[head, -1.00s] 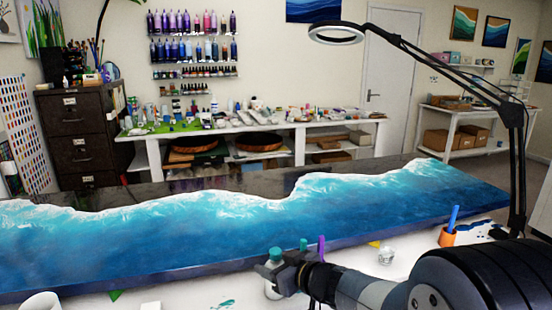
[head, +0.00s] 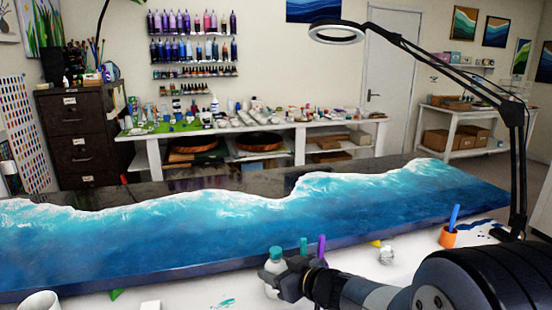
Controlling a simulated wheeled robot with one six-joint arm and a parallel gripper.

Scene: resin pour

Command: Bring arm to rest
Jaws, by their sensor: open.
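My gripper (head: 283,280) is in the lower middle of the head view, at the front of the work table. It is open, with its fingers close beside a small white bottle with a teal cap (head: 275,254). The bottle stands upright, and the fingers partly hide its body. I cannot tell whether they touch it. My arm reaches in from the lower right corner.
A long blue-and-white resin slab (head: 240,232) fills the table behind the gripper. A purple marker (head: 321,246), a small clear cup (head: 387,256) and an orange holder (head: 447,238) stand nearby. A black lamp (head: 517,170) rises at right; a white cup (head: 40,301) is front left.

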